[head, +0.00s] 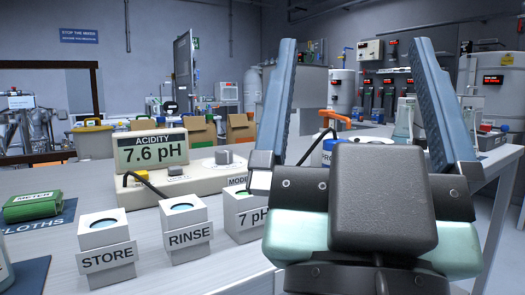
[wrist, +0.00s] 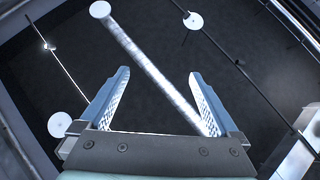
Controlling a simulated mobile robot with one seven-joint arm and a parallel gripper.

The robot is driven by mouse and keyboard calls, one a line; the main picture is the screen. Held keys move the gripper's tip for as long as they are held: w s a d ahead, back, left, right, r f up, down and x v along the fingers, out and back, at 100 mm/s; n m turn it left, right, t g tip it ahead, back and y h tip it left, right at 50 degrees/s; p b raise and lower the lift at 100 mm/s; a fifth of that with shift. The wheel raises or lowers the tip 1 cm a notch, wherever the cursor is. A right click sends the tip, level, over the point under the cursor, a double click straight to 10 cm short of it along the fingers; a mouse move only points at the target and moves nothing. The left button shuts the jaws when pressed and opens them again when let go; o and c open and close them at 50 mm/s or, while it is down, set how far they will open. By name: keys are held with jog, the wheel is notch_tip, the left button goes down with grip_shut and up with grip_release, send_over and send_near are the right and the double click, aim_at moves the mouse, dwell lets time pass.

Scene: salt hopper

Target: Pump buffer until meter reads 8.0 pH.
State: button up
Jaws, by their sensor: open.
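The acidity meter (head: 153,150) stands on the bench in the head view, and its display reads 7.6 pH. My gripper (head: 352,48) is open and empty, in the right foreground with its fingers pointing up. It also shows in the wrist view (wrist: 158,74), with nothing between the fingers. An orange handle-like part (head: 335,119) shows between the fingers, beyond them. Below it is a blue-and-white container (head: 328,150), its label mostly hidden by my gripper. I cannot tell which item is the buffer pump.
White blocks labelled STORE (head: 106,250), RINSE (head: 186,230) and 7 pH (head: 243,215) stand on the bench (head: 165,276). A green METER item (head: 33,205) lies at left. Glass bottles (head: 408,120) stand at right, partly behind my gripper. The wrist view shows a dark surface with round white lights.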

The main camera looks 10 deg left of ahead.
grip_shut()
dwell(1.5)
